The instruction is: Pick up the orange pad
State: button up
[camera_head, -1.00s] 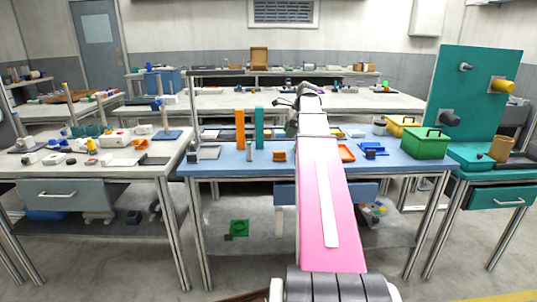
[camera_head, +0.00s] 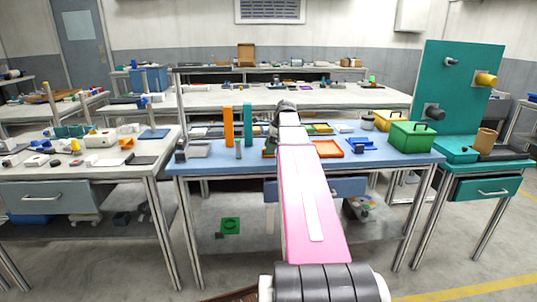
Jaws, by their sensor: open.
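Several orange things are in view, and I cannot tell for sure which is the pad. A low orange piece (camera_head: 268,152) on the blue table is mostly hidden behind my arm and gripper. A flat orange tray-like piece (camera_head: 328,149) lies just right of my arm. A tall orange upright (camera_head: 228,126) stands on the left side of the blue table. A small orange piece (camera_head: 127,143) lies on the left white table. My gripper (camera_head: 271,145) is open, small and dark, pointing down over the low orange piece; its fingertips are hard to make out.
A teal upright (camera_head: 248,124) stands beside the tall orange one. A blue tray (camera_head: 361,145), a green box (camera_head: 412,137) and a yellow box (camera_head: 390,120) stand on the right of the blue table (camera_head: 205,163). A teal pegboard (camera_head: 456,90) rises at far right.

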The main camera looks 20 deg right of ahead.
jog(key=shift+a+f, duration=0.25)
jog(key=shift+f, duration=0.35)
jog(key=c, duration=0.7)
jog(key=shift+r, duration=0.15)
jog(key=shift+r, duration=0.5)
jog(key=r, duration=0.1)
jog(key=a+r, duration=0.1)
jog(key=r, duration=0.1)
jog(key=shift+s+r, duration=0.2)
jog(key=shift+r, duration=0.1)
jog(key=s+a+r, duration=0.3)
jog(key=a+r, duration=0.3)
jog(key=a, duration=0.4)
